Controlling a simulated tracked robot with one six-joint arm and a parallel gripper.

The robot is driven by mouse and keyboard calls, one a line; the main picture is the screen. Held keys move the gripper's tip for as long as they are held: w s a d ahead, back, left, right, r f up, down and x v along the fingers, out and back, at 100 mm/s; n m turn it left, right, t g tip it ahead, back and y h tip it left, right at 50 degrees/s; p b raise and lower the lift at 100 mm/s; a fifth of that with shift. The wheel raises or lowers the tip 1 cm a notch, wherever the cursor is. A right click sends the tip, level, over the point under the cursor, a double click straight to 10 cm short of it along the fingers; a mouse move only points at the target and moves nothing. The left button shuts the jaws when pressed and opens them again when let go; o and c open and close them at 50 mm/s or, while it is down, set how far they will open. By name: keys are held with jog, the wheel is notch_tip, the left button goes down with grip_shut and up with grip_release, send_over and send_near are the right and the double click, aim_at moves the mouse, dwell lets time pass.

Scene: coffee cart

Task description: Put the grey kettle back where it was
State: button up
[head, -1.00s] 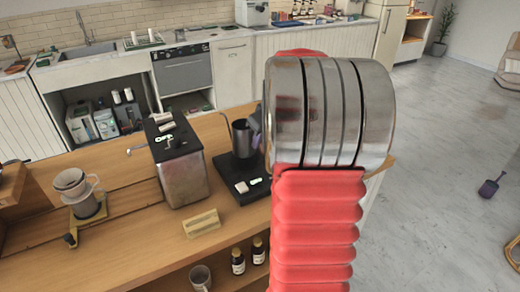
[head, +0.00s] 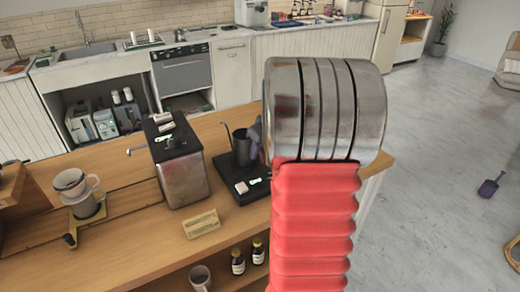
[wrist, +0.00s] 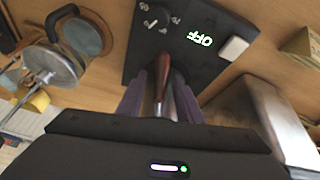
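The grey kettle (head: 241,149), with a thin spout on its left, is upright over the back part of the black base (head: 252,194). I cannot tell whether its bottom touches the base. My gripper (head: 256,138) is at the kettle's right side, partly hidden by my arm. In the wrist view, the purple fingers of my gripper (wrist: 160,98) close on both sides of the brown kettle handle (wrist: 161,75). The kettle's body is hidden there. The black base (wrist: 140,45) shows a lit "OFF" display and a white button.
A metal box with a black top (head: 183,181) stands close left of the base. A small sign (head: 201,224) lies in front. A pour-over dripper (head: 78,190) stands at the left. A glass vessel (wrist: 50,68) shows in the wrist view. Bottles (head: 238,262) are on the lower shelf.

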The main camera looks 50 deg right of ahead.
jog(key=shift+r, duration=0.15)
jog(key=v, duration=1.1)
jog(key=shift+s+a+r, duration=0.1)
jog(key=shift+s+r, duration=0.15)
jog(key=shift+r, duration=0.05)
dwell(0.4)
jog(key=s+a+r, duration=0.2)
jog(key=a, duration=2.1)
jog(key=shift+n+t+y, duration=0.3)
jog(key=shift+t+y, duration=0.2)
jog(key=s+a+f, duration=0.1)
jog(key=s+a, duration=0.2)
jog(key=a, duration=0.1)
jog(key=s+a+f, duration=0.2)
jog(key=s+a, duration=0.2)
jog(key=a, duration=0.1)
jog(key=s+a+f, duration=0.1)
jog(key=s+a, duration=0.2)
jog(key=a, duration=0.2)
jog(key=shift+s+a+f, duration=0.15)
jog(key=shift+s+f, duration=0.15)
jog(key=shift+f, duration=0.1)
